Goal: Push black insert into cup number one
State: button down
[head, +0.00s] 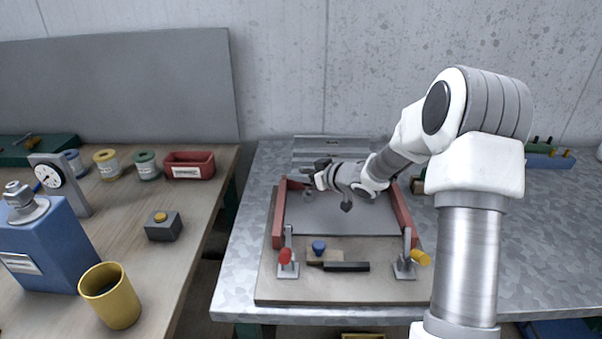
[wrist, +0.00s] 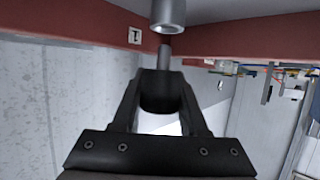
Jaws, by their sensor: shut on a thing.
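My gripper (head: 314,178) reaches over the grey panel (head: 340,220) near its upper left corner. In the wrist view, its two dark fingers (wrist: 162,80) are shut on the black insert (wrist: 160,97), which is partly hidden between them. A thin grey pin (wrist: 164,58) extends from the insert's end towards a metal cup (wrist: 168,14) with a round opening. The cup is at the red rail, beside a white label (wrist: 134,36) reading 1. I cannot tell whether the pin's end touches or enters the cup. In the head view my gripper largely covers this spot.
Red rails (head: 279,214) flank the panel. Clamps with a red knob (head: 285,257) and a yellow knob (head: 421,258) stand at its front corners. A blue piece (head: 319,246) and a black-handled tool (head: 345,266) lie between them. The metal table's left front is clear.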

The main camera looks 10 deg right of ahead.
jog(key=shift+f+b, duration=0.5)
jog(key=shift+f, duration=0.45)
jog(key=shift+c, duration=1.8)
grip_release()
jog(key=shift+d, duration=0.1)
jog(key=shift+f, duration=0.1)
jog(key=shift+s+d, duration=0.1)
jog(key=p+v, duration=0.2)
jog(key=v, duration=1)
jog(key=shift+a, duration=0.25)
jog(key=shift+r, duration=0.2)
